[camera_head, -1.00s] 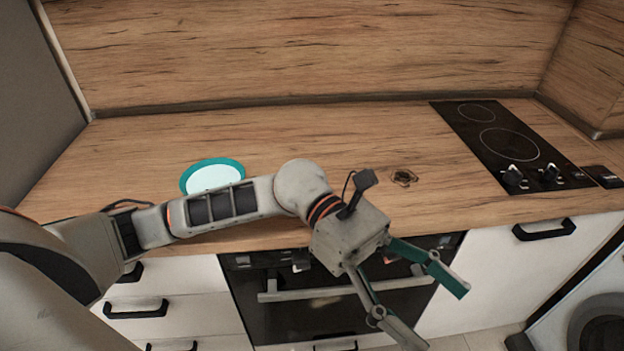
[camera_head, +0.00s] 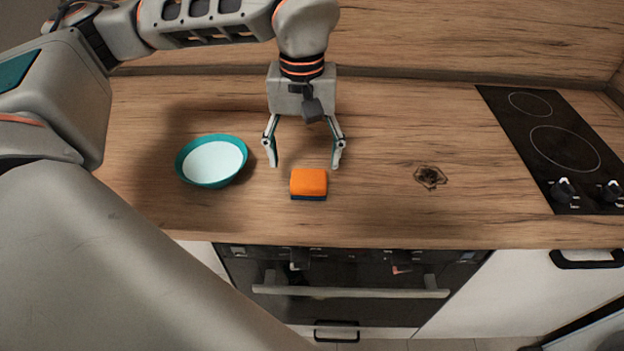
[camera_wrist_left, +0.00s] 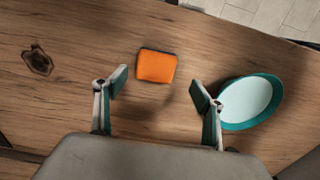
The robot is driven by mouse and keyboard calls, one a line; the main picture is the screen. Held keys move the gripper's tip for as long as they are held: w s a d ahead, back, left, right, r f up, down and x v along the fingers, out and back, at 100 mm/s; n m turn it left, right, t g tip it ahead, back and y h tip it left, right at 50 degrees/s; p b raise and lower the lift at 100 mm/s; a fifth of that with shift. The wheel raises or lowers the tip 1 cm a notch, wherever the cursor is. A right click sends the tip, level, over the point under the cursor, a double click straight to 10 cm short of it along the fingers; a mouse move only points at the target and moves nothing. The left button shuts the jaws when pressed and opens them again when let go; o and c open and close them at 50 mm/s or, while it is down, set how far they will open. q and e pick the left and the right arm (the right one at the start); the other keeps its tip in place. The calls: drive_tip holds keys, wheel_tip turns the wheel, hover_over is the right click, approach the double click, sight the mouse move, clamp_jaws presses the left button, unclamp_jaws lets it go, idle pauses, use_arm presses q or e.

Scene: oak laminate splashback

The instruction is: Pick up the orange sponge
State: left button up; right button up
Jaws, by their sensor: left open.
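The orange sponge (camera_head: 309,182) lies on the wooden counter near its front edge, with a dark blue layer underneath. It also shows in the left wrist view (camera_wrist_left: 156,66), just beyond the fingertips and roughly centred between them. My left gripper (camera_head: 305,164) is open and empty, pointing down at the counter, with its fingers spread on the far side of the sponge. The fingers also show in the left wrist view (camera_wrist_left: 159,88). They do not appear to touch the sponge. My right gripper is not in view.
A teal bowl (camera_head: 213,183) with a pale inside stands left of the sponge, close to my left finger. A dark knot mark (camera_head: 430,177) is on the wood at right. A black hob (camera_head: 556,150) lies farther right. The counter between sponge and hob is clear.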

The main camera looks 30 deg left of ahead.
sight(309, 179)
use_arm(q)
drive_tip(key=f, duration=0.3)
drive_tip(key=d+f, duration=0.1)
drive_tip(key=f, duration=0.1)
drive_tip(key=shift+f, duration=0.8)
drive_tip(key=c, duration=1)
